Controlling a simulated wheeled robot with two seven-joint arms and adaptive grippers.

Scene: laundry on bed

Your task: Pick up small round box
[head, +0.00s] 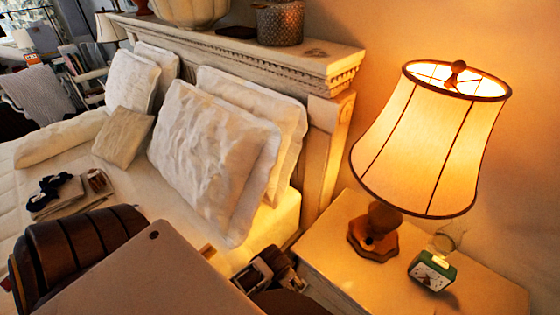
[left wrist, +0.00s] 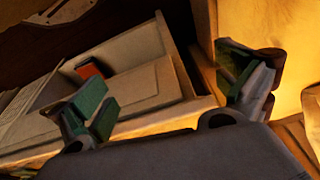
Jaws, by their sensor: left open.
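My left gripper (head: 268,272) is at the bottom centre of the head view, beside the nightstand and partly hidden by my arm. In the left wrist view its two green-padded fingers (left wrist: 170,88) are spread apart with nothing between them. Beyond them is an open drawer (left wrist: 180,75). A small dark item with an orange-red face (left wrist: 90,68) lies in it; I cannot tell whether it is the small round box. A round, patterned grey container (head: 279,23) stands on the headboard ledge, well away from the gripper. My right gripper is not in view.
The nightstand (head: 325,245) carries a lit lamp (head: 425,140) and a green clock (head: 432,270). Pillows (head: 210,150) lean against the headboard (head: 325,150). Folded items (head: 70,192) lie on the bed. Flat pale pieces (left wrist: 145,85) lie in the drawer.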

